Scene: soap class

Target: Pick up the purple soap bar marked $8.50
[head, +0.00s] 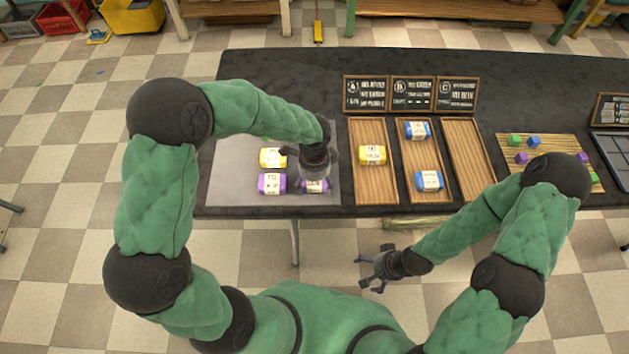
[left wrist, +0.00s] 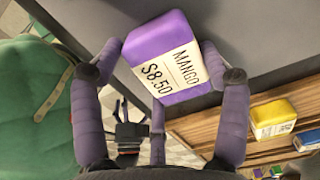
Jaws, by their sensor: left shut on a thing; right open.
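A purple soap bar (left wrist: 165,55) with a white label reading MANGO $8.50 sits between the fingers of my left gripper (left wrist: 160,75) in the left wrist view. The fingers are shut on its sides. In the head view my left gripper (head: 314,178) is over the grey mat's right part and hides most of this purple bar (head: 314,187). I cannot tell whether the bar touches the mat. Another purple bar (head: 271,184) lies to its left, with a yellow bar (head: 272,158) behind that one. My right gripper (head: 376,268) is open and empty in front of the table.
The grey mat (head: 228,165) lies on the black table (head: 290,70). To its right stand three wooden trays: the left (head: 369,190) holds a yellow bar, the middle (head: 417,158) two blue bars, the right (head: 468,160) is empty. Signs A, B, C (head: 412,93) stand behind.

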